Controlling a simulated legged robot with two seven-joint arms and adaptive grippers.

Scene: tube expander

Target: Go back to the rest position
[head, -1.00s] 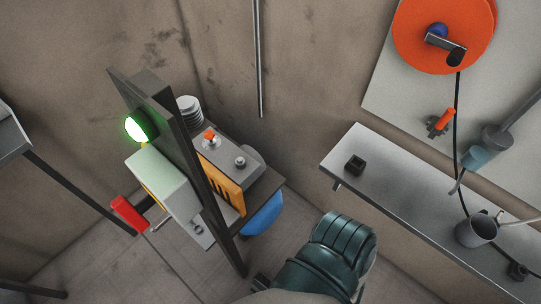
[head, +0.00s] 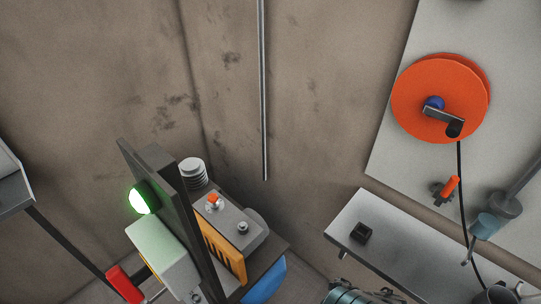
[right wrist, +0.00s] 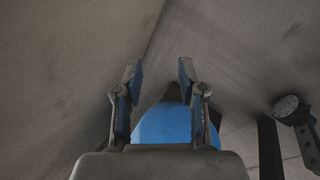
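My right gripper (right wrist: 160,72) shows in the right wrist view. Its two fingers stand apart with nothing held between the tips. A rounded blue thing (right wrist: 166,123) lies beyond the fingers, low in that view, partly hidden by the gripper's base. In the head view neither gripper is seen. Only a dark teal part of my arm shows at the bottom edge. The machine at lower left has a lit green lamp (head: 140,199), a pale box (head: 160,251), a red handle (head: 124,285) and a blue part (head: 265,280) under it.
A grey shelf (head: 395,250) with a small black block (head: 361,233) stands at the right. An orange reel (head: 428,100) with a hanging black cable is on the wall panel (head: 505,140). A thin rod (head: 263,90) hangs at the middle. A dark-legged stand is at far left.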

